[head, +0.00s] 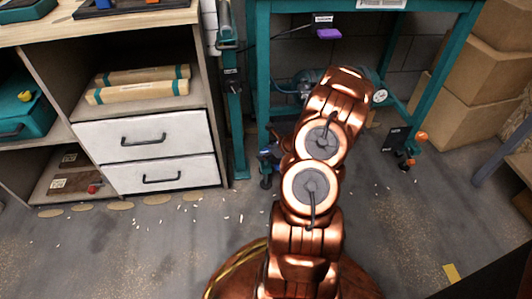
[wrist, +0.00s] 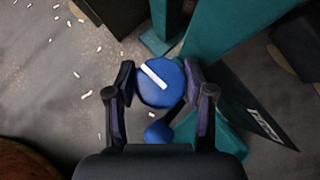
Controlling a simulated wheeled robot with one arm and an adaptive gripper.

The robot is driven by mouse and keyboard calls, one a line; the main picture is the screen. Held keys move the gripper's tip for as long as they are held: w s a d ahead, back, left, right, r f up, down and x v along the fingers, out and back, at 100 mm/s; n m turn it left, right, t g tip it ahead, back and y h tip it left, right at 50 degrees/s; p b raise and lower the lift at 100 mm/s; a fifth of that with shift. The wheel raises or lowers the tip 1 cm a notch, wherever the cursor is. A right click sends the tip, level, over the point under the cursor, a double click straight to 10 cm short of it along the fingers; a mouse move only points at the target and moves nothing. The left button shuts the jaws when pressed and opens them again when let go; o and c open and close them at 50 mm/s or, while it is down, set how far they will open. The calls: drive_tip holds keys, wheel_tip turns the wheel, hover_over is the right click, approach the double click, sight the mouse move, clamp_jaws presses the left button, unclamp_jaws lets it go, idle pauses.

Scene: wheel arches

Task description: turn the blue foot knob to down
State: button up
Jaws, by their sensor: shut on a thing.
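The blue foot knob (wrist: 161,94) is round with a white bar across its top, seen from above in the wrist view. The bar slants from upper left to lower right. My gripper (wrist: 159,84) has one finger on each side of the knob and is shut on it. A smaller blue rounded part (wrist: 158,132) shows just below the knob, between the fingers. In the head view my arm covers much of this spot, and only a bit of blue shows by the left leg of the teal bench (head: 263,75).
An orange knob (head: 421,136) is at the bench's right foot. A drawer cabinet (head: 214,150) stands left, cardboard boxes (head: 455,105) right. A purple block (head: 328,33) hangs under the bench top. Pale chips litter the open floor (head: 130,250).

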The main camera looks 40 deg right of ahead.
drive_tip(key=shift+w+r+p, duration=0.25)
drive_tip(key=shift+r+p, duration=0.1)
drive_tip(key=shift+p, duration=0.35)
drive_tip(key=shift+f, duration=0.2)
drive_tip(key=shift+c, duration=0.2)
idle(0.3)
drive_tip(key=o, duration=0.9)
drive_tip(key=v, duration=1.2)
drive_tip(key=shift+d, duration=0.1)
